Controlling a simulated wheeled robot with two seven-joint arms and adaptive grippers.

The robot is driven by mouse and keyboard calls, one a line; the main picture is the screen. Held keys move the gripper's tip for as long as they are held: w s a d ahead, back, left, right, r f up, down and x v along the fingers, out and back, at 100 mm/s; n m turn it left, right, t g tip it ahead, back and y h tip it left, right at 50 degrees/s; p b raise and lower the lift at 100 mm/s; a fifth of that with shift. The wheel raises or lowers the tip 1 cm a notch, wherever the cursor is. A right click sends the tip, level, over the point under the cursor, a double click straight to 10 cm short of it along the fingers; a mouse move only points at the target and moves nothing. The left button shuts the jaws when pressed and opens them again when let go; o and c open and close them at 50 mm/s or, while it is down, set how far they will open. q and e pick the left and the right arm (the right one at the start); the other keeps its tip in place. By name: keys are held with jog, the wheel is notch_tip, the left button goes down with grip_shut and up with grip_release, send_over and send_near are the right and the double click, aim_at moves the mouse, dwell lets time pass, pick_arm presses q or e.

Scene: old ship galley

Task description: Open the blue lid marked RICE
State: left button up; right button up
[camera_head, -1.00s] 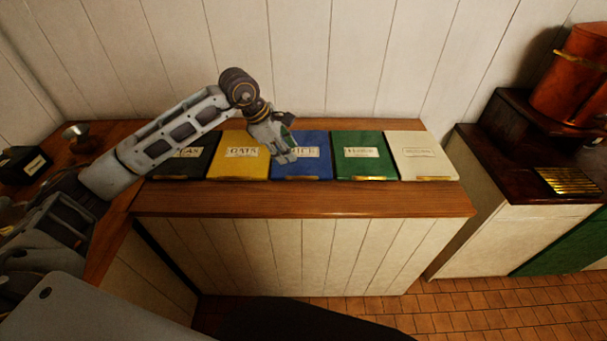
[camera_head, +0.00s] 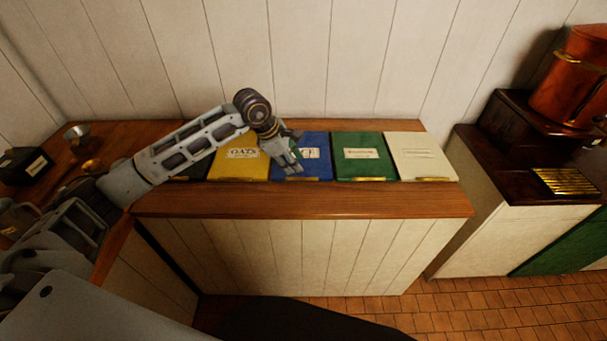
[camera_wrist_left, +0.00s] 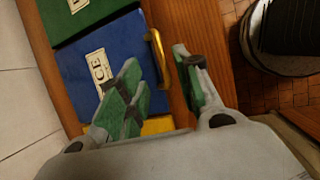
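The blue lid marked RICE (camera_head: 318,171) lies flat and closed in the row of lids, between the yellow and green ones. My left gripper (camera_head: 292,166) is over its left part and covers some of the label. In the left wrist view the blue lid (camera_wrist_left: 122,38) shows its label and a brass handle (camera_wrist_left: 156,56) at its front edge. There my left gripper (camera_wrist_left: 157,62) is open, with green-padded fingers apart and nothing held. The handle lies ahead of the gap between the fingertips; I cannot tell whether they touch it. My right gripper is not in view.
The yellow lid (camera_head: 238,168) is to the left, the green (camera_head: 358,153) and white (camera_head: 420,152) lids to the right. A wooden front ledge (camera_head: 305,203) runs below them. A dark counter with a copper vessel (camera_head: 570,80) stands at right.

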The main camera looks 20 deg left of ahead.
aim_at(304, 179)
pick_arm(q)
jog(key=p+x, duration=0.1)
jog(key=x, duration=0.7)
jog(key=shift+w+d+f, duration=0.1)
jog(key=shift+d+f, duration=0.05)
jog(key=shift+f, duration=0.2)
grip_shut()
